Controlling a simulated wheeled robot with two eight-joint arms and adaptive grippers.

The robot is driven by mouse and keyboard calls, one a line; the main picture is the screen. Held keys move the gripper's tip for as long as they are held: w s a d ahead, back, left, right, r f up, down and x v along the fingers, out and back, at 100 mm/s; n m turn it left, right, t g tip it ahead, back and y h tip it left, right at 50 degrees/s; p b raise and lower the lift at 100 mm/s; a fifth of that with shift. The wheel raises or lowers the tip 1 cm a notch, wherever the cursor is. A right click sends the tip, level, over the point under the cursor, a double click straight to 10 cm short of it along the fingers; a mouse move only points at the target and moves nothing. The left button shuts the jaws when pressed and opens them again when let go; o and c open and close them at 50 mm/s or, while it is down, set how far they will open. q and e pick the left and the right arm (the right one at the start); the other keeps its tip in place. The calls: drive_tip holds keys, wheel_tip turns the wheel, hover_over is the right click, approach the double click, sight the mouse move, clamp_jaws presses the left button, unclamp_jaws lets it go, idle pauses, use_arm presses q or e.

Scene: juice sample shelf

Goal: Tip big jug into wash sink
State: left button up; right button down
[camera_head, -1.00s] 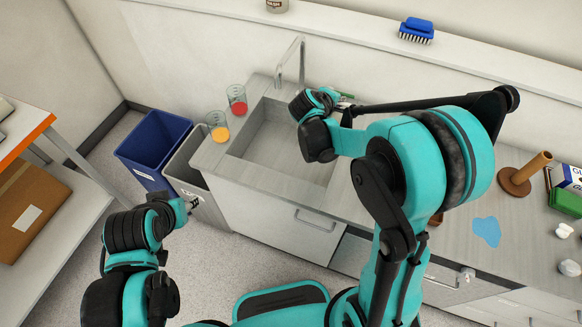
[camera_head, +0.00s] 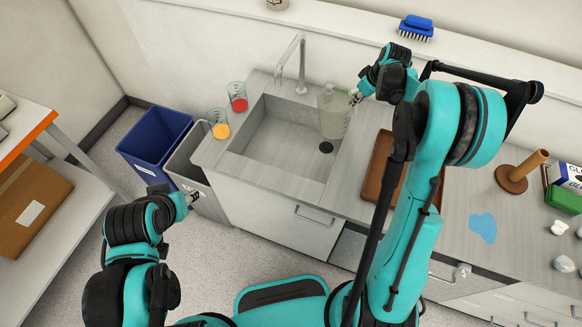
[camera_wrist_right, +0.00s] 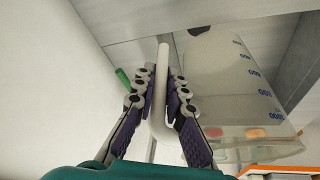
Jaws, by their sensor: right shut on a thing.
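The big jug (camera_head: 334,112) is a clear, pale greenish vessel, held over the right side of the wash sink (camera_head: 262,152). My right gripper (camera_head: 356,96) is shut on its handle, at the jug's right side. In the right wrist view the gripper (camera_wrist_right: 162,95) closes around the pale handle, and the jug (camera_wrist_right: 228,80) with blue volume marks shows beside it. The jug looks roughly upright in the head view; any small tilt and its liquid level are unclear. My left gripper (camera_head: 194,197) hangs empty near the grey bin, its finger gap too small to tell.
Beakers of red (camera_head: 238,98) and orange (camera_head: 219,124) liquid stand left of the sink. The faucet (camera_head: 292,62) rises behind it. A brown tray (camera_head: 372,185) lies on the counter at right. Blue (camera_head: 150,145) and grey (camera_head: 180,165) bins stand at left.

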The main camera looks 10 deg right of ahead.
drive_tip(key=shift+d+f+y, duration=0.25)
drive_tip(key=shift+f+y, duration=0.2)
drive_tip(key=shift+y, duration=0.25)
idle(0.7)
